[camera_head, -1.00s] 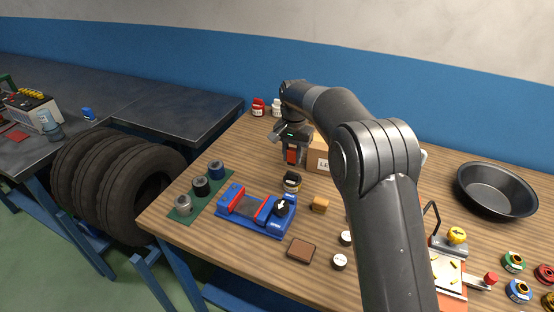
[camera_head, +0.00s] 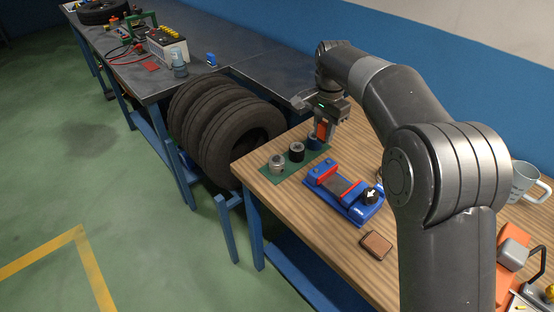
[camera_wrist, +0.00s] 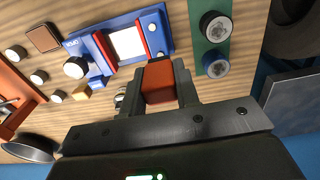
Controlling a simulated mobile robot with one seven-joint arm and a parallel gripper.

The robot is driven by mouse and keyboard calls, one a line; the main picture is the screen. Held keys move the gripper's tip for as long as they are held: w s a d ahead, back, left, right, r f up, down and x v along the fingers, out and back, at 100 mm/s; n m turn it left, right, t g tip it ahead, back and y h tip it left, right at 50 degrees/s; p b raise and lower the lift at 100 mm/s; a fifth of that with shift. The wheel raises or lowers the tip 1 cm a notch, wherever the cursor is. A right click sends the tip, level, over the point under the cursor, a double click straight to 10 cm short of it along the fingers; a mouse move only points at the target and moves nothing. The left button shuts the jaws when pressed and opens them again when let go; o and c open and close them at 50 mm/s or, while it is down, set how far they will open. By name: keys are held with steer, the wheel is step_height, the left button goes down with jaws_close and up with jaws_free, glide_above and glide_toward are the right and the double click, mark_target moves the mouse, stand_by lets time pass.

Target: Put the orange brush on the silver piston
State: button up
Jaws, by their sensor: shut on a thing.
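The silver piston (camera_head: 277,164) stands upright at the near left end of a green mat (camera_head: 268,176) on the wooden bench. A black piston (camera_head: 296,152) and a blue one (camera_head: 313,142) stand in line behind it. My gripper (camera_head: 324,126) is shut on the orange brush (camera_head: 321,132), above the bench by the blue piston, to the right of the silver piston and apart from it. In the wrist view the brush (camera_wrist: 158,84) sits between both fingers. Two pistons show on the mat there; I cannot make out the silver one.
A blue vise (camera_head: 345,192) with red jaws lies right of the mat. A brown block (camera_head: 376,244) lies in front of it. A mug (camera_head: 525,181) is at far right. Tires (camera_head: 225,120) stand left of the bench. My arm hides much of the bench.

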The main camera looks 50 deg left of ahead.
steer(key=s+a+f, duration=0.2)
steer(key=a, duration=0.1)
steer(key=s+a+f, duration=0.2)
steer(key=a, duration=0.2)
steer(key=s+a+f, duration=0.2)
steer(key=s+a, duration=0.1)
steer(key=a, duration=0.1)
steer(key=shift+f, duration=0.25)
steer(key=shift+s+a+f, duration=0.1)
steer(key=shift+s+f, duration=0.05)
steer(key=shift+f, duration=1.9)
steer(key=shift+f, duration=0.15)
steer(key=o, duration=1)
steer(key=shift+c, duration=0.2)
step_height(320, 180, up, 12)
